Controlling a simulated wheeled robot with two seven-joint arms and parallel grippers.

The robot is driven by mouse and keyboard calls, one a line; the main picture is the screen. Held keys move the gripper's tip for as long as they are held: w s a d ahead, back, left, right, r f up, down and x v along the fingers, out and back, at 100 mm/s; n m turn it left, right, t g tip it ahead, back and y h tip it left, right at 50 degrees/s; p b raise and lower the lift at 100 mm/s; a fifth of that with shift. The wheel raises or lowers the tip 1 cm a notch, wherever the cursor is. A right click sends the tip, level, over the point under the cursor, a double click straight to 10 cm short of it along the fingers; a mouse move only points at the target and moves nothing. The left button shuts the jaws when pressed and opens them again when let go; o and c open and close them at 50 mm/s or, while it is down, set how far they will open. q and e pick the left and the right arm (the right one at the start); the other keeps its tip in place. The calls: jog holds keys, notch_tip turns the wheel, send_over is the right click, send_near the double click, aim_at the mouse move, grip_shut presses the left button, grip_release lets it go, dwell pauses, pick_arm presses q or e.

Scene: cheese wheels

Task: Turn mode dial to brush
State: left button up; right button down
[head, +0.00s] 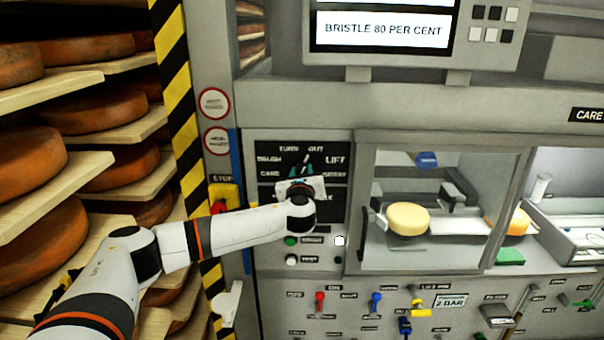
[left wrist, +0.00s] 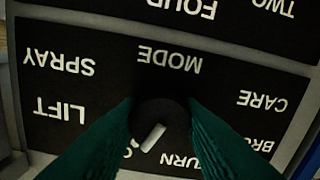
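The mode dial (left wrist: 160,115) is a dark round knob with a white pointer bar, on a black panel (left wrist: 75,100) lettered MODE. In the left wrist view the panel appears upside down, and the bar points down-left, towards a mostly hidden label that starts with O. SPRAY, LIFT, CARE and partly covered TURN and BRUSH labels surround it. My left gripper (left wrist: 160,110) has its green fingers on both sides of the dial, seemingly touching it. My right gripper is not in view.
A glazed chamber with a yellow cheese wheel (head: 408,218) is right of the panel. A red stop button (head: 219,207) on yellow is at its left. Green (head: 291,241) and white buttons sit below. Shelves of cheese wheels (head: 95,113) fill the left. A screen reads BRISTLE 80 PER CENT (head: 383,29).

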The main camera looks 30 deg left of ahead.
pick_arm(q)
jog(key=shift+f+n+b, duration=0.1)
jog(key=shift+n+b, duration=5.85)
jog(key=shift+n, duration=2.85)
jog(key=o, duration=1)
jog(key=shift+c, duration=0.2)
jog(key=shift+d, duration=0.1)
